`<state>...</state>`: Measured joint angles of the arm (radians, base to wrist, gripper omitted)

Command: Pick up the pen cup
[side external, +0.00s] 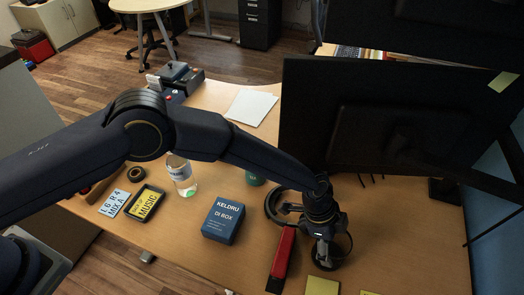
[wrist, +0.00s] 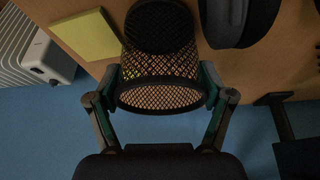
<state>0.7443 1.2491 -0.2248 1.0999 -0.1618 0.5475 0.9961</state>
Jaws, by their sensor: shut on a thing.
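The pen cup is a dark mesh cup. In the wrist view the pen cup (wrist: 158,68) sits between my two fingers, its open rim facing the camera, and I see no pens in it. My gripper (wrist: 160,90) is shut on its sides, one finger on each side. In the side view my gripper (side external: 325,238) points down at the desk's right part, and the cup (side external: 341,249) shows partly behind the fingers. I cannot tell whether the cup's base touches the desk.
Dark headphones (side external: 273,206) lie just left of my gripper. A red, long object (side external: 282,260) and yellow sticky notes (side external: 322,286) are close in front. A large monitor (side external: 370,120) stands behind. A blue box (side external: 223,220) and a bottle (side external: 182,178) are farther left.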

